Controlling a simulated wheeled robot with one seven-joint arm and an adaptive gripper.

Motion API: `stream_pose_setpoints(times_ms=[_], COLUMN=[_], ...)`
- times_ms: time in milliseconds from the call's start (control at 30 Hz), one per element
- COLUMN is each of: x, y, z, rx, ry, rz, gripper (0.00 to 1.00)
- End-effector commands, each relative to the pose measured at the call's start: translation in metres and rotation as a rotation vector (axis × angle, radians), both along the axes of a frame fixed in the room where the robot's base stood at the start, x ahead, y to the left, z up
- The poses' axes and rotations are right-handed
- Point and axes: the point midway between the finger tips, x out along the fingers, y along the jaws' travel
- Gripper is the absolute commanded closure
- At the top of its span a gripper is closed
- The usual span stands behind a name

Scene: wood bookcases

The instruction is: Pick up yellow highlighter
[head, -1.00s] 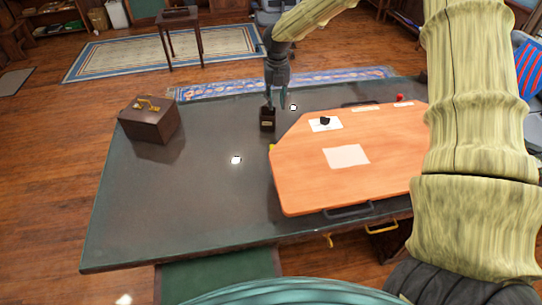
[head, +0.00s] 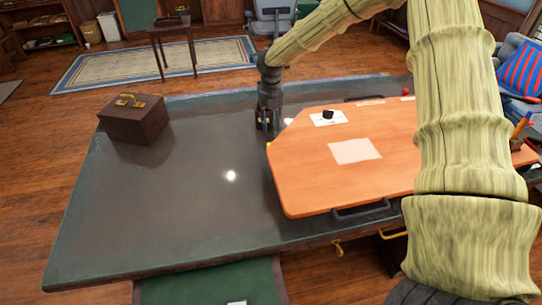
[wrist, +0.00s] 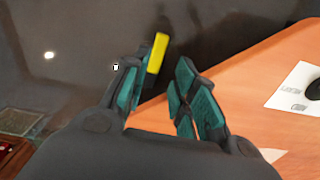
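The yellow highlighter (wrist: 157,54) shows in the wrist view just beyond the tip of my left-hand finger, on the dark table top. A small yellow spot at the board's left edge in the head view (head: 268,146) looks like it. My gripper (head: 267,127) points down over the table beside the board's left corner. In the wrist view my gripper (wrist: 170,60) has its two fingers apart with nothing held between them. The highlighter's lower end is partly hidden by the left-hand finger, and I cannot tell whether they touch.
The orange wooden board (head: 310,180) lies close on the right, with a white paper (head: 356,151) and a small black object (head: 328,114) on it. A brown case (head: 136,121) stands at the table's far left. The dark table top (head: 180,210) between is clear.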

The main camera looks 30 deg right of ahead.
Motion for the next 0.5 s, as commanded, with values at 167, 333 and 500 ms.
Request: stream_pose_setpoints(times_ms=[167,333,500], x=[-0.001,0.0,0.0], y=[0.0,0.002,0.002], z=[-0.022,-0.042,-0.052], rx=[0.0,0.0,0.0], ry=[0.002,0.002,0.002], rz=[0.001,0.002,0.001], gripper=[0.72,0.72,0.72])
